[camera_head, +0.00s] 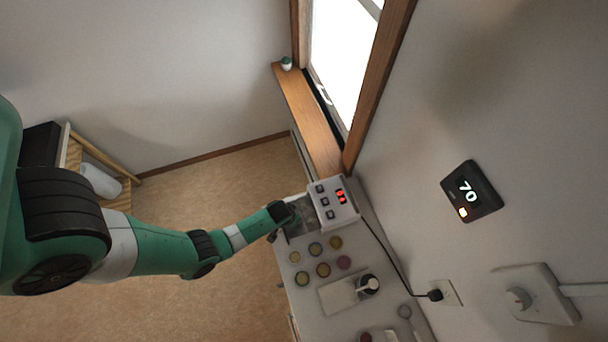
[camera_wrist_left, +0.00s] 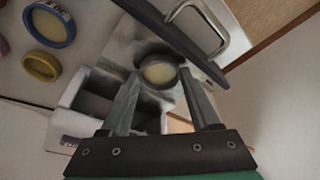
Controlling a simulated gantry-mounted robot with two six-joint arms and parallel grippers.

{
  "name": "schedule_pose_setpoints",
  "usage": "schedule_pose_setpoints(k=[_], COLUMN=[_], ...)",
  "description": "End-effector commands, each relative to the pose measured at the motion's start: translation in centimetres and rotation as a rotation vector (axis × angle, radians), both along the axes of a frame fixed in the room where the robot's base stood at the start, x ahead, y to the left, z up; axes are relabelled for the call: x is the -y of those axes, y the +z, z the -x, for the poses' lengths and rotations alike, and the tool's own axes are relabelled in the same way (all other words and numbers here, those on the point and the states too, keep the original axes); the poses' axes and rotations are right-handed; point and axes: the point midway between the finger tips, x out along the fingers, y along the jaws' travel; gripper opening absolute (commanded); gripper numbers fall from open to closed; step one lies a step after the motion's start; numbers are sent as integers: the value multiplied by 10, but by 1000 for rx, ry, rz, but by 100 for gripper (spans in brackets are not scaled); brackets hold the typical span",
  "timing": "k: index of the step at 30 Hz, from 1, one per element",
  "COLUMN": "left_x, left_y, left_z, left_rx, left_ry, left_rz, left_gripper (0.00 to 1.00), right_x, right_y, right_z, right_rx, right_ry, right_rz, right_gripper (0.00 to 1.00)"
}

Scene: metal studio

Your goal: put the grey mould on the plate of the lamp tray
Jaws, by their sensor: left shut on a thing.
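The grey mould (camera_wrist_left: 159,72), a small round dish with pale yellow filling, sits between the fingertips of my left gripper (camera_wrist_left: 160,80) in the left wrist view. The gripper is shut on it. The shiny metal plate of the lamp tray (camera_wrist_left: 118,48) lies beneath the mould, with a bent metal handle (camera_wrist_left: 222,35) at its edge. I cannot tell whether the mould touches the plate. In the head view my left gripper (camera_head: 291,216) is over the tray, beside the white lamp box (camera_head: 326,212) with red digits, and the mould is hidden. My right gripper is not in view.
Several coloured moulds, including a blue one (camera_head: 315,249) and a maroon one (camera_head: 344,262), stand on the white table (camera_head: 300,305). A white pad with a dark round device (camera_head: 367,285) lies farther along. A black cable (camera_head: 395,267) runs to the wall socket.

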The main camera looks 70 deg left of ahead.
Motion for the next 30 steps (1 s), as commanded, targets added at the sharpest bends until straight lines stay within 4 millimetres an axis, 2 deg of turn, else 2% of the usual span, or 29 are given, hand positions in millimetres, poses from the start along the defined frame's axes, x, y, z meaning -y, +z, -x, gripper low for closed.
schedule_pose_setpoints(k=[15, 16, 17, 28, 30], left_x=[-4, -4, -4, -4, 0], left_y=[-6, -4, -4, 1, 1], left_z=[5, 5, 5, 5, 0], left_rx=[1, 1, 1, 1, 2], left_ry=[19, 18, 19, 17, 1], left_rz=[-1, 0, -1, 0, -1], left_gripper=[2, 68, 73, 75, 75], right_x=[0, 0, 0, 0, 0], right_y=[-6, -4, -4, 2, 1], right_z=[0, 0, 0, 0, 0], right_rx=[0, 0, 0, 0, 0], right_ry=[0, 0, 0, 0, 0], right_rz=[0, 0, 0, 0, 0], right_gripper=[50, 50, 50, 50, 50])
